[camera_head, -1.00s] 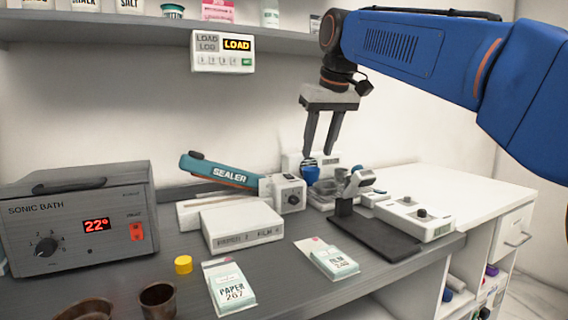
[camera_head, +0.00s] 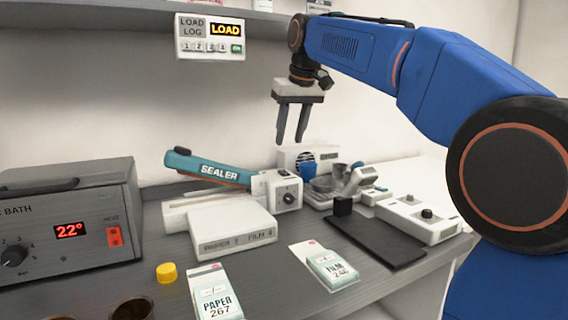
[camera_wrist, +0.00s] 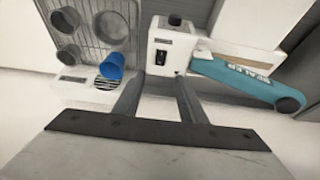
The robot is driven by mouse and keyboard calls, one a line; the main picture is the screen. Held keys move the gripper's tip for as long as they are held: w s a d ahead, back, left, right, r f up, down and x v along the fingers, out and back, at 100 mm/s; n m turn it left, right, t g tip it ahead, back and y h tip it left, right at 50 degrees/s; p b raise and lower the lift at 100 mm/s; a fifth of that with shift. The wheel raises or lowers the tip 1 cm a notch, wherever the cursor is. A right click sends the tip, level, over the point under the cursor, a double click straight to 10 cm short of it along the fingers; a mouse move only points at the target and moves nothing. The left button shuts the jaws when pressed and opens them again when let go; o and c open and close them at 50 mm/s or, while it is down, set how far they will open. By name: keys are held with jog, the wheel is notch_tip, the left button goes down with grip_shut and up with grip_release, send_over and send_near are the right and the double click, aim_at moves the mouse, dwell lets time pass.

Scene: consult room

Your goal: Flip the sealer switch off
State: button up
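The sealer has a teal arm (camera_head: 215,170) marked SEALER and a white housing (camera_head: 277,193) with a dark dial on its front. In the wrist view the housing (camera_wrist: 172,38) bears a small black switch (camera_wrist: 162,57) on its top; I cannot tell its position. The teal arm (camera_wrist: 245,82) extends to the right there. My gripper (camera_head: 289,140) hangs above the housing, pointing down, with a gap between its fingers. In the wrist view the gripper (camera_wrist: 158,80) is open and empty, with its tips just short of the switch, not visibly touching.
A blue cup (camera_head: 307,170) and a rack with metal cups (camera_wrist: 98,45) stand right beside the housing. A white box (camera_head: 235,243) lies in front of the sealer. A shelf (camera_head: 120,22) with a LOAD display (camera_head: 209,37) hangs above.

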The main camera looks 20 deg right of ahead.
aim_at(284, 172)
jog(key=x, duration=0.9)
jog(key=shift+w+f, duration=0.15)
jog(key=shift+f, duration=0.25)
grip_shut()
